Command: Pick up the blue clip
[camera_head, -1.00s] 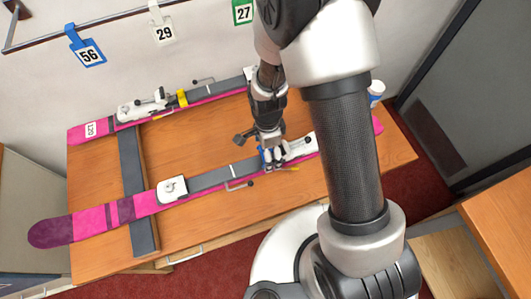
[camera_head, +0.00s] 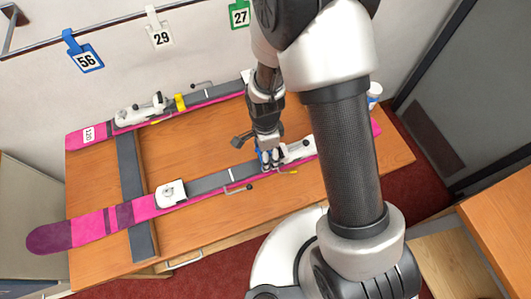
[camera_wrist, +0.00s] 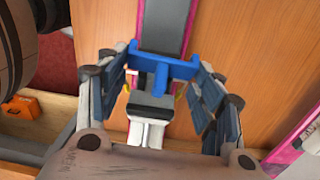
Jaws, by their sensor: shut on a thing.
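The blue clip (camera_wrist: 165,67) spans the grey track of the near ski in the wrist view, with a bar and a short stem between my fingers. My gripper (camera_wrist: 164,88) has a finger at each end of the clip and is shut on it. In the head view my gripper (camera_head: 270,160) points down at the near pink ski (camera_head: 125,215), beside its white binding part. Only a bit of blue shows there between the fingers. I cannot tell whether the clip is clear of the track.
A second pink ski (camera_head: 88,136) with a white binding and a yellow clip (camera_head: 180,103) lies farther back. A dark grey bar (camera_head: 130,165) crosses under both skis on the wooden bench (camera_head: 90,185). Numbered tags (camera_head: 162,38) hang on the wall. An orange item (camera_wrist: 20,108) sits in an open drawer.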

